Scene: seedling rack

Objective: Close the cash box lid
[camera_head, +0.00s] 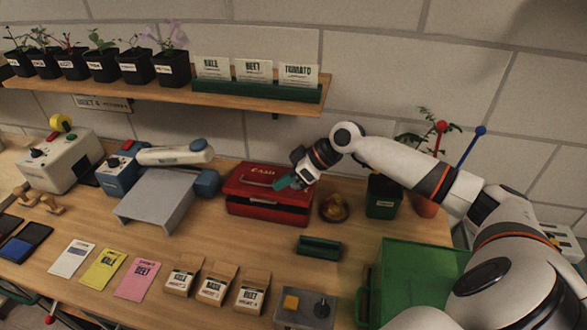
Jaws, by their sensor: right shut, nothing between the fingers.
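The red cash box (262,207) stands on the wooden bench near the middle of the camera_head view. Its lid (250,177), marked CASH and with a handle on top, lies down over the box, flat or nearly so. I cannot tell whether it is fully seated. My right gripper (285,183) reaches in from the right, shut and empty, its teal fingertips at the right part of the lid. I cannot tell whether they touch it. The gripper hides the lid's back right corner. My left gripper is not in view.
A small brass-coloured dish (334,207) and a potted plant (383,197) stand right of the box. A grey stand (158,195) is to its left. A green tray (319,246) and a green crate (425,255) lie in front. A shelf (150,91) hangs above.

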